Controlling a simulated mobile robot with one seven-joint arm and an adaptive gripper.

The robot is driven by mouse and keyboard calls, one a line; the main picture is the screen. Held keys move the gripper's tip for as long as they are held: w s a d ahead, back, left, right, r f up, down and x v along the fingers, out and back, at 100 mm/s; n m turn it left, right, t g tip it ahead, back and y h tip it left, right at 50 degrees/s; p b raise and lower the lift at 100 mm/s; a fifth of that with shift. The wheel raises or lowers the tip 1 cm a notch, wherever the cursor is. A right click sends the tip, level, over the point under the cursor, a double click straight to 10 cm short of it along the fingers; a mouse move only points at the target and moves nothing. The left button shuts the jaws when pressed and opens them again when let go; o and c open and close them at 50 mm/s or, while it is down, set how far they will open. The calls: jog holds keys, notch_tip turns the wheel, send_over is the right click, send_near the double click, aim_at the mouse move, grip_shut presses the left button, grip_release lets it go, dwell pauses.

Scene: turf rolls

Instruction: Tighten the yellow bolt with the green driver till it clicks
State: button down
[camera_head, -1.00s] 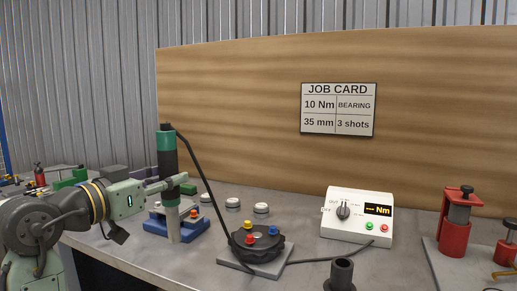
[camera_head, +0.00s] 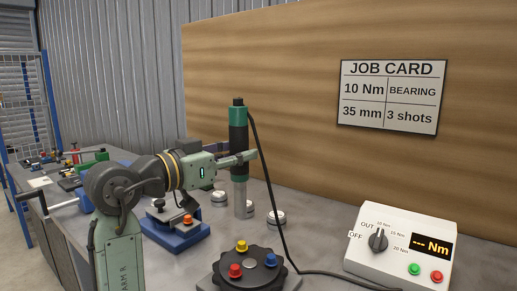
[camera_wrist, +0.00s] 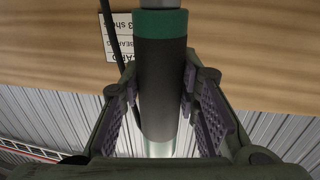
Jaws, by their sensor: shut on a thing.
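The green driver (camera_head: 238,145) is a black tool with green bands, a pale lower shaft and a cable at its top. It stands upright in my gripper (camera_head: 240,159). In the wrist view the driver (camera_wrist: 161,75) runs between the two ridged pads of my gripper (camera_wrist: 163,108). The yellow bolt (camera_head: 241,245) sits at the back of a black round part (camera_head: 236,268), with a red bolt (camera_head: 235,270) and a blue bolt (camera_head: 270,260). In the head view the shaft's lower end shows just above the yellow bolt; I cannot tell the gap in depth.
A white control box (camera_head: 390,262) at right has a dial and a display reading "--- Nm". A job card (camera_head: 390,96) on the board says 10 Nm. A blue fixture (camera_head: 177,236) stands left of the black part. White round pieces (camera_head: 276,217) lie behind. The cable crosses to the right.

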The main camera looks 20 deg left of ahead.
aim_at(235, 192)
jog(key=shift+w+d, duration=0.1)
jog(key=shift+w, duration=0.05)
jog(key=shift+f+b, duration=0.5)
jog(key=shift+f, duration=0.1)
jog(key=shift+f+b, duration=1.95)
jog(key=shift+f, duration=0.7)
jog(key=shift+f+b, duration=0.4)
jog(key=shift+f, duration=0.4)
dwell(0.8)
